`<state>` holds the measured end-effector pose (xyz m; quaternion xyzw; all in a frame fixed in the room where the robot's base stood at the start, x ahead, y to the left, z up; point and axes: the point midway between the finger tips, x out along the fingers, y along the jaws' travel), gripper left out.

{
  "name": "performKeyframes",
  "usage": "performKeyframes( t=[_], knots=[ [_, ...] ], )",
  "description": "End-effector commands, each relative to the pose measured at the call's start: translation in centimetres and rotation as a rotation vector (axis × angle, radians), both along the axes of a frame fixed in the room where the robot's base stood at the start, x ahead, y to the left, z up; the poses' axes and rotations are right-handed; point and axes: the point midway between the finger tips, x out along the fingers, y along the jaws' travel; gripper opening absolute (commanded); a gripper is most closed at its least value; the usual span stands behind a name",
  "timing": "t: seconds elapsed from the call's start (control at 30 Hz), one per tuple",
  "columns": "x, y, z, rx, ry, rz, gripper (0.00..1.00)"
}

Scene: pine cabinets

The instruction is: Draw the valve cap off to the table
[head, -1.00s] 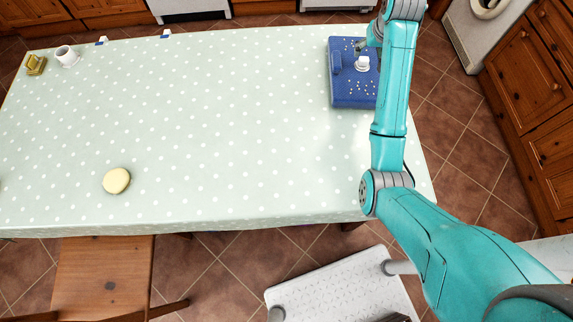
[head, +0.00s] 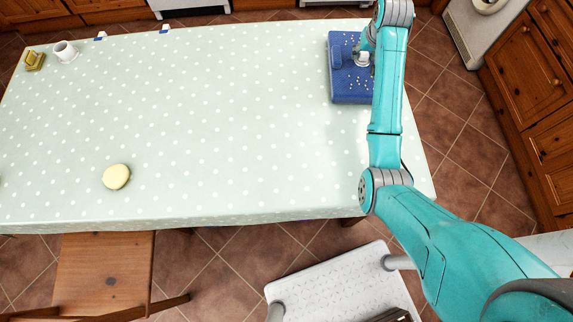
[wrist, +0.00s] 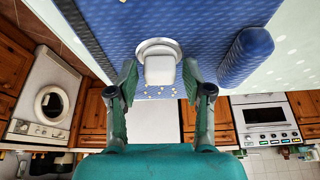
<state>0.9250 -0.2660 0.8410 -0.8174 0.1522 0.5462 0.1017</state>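The white valve cap (head: 361,58) stands on the blue board (head: 350,92) at the right back of the table, partly hidden by my arm. In the wrist view the cap (wrist: 160,70) has a squarish end and a round white collar behind it. My gripper (wrist: 159,76) is open, with one finger on each side of the cap. Small gaps seem to show between the fingers and the cap. In the head view my gripper (head: 368,42) is at the cap, its fingertips mostly hidden.
A rounded blue bar (wrist: 245,56) rises from the board beside the cap. A pale yellow round object (head: 116,177), a white mug (head: 65,52) and a yellow item (head: 35,61) stand far to the left. The dotted tablecloth (head: 220,120) between is clear.

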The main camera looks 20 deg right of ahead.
Motion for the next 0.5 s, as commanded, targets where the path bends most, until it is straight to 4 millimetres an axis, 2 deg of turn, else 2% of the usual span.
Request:
performKeyframes(
  t=[0.03, 0.1, 0.17, 0.5],
  knots=[
    [0.00, 0.00, 0.01, 0.000, 0.000, 0.000, 0.30],
    [0.01, 0.00, 0.01, 0.000, 0.000, 0.000, 0.12],
    [0.01, 0.00, 0.01, 0.000, 0.000, 0.000, 0.00],
    [0.05, -0.02, 0.80, -0.001, -0.002, 0.000, 0.00]
  ],
)
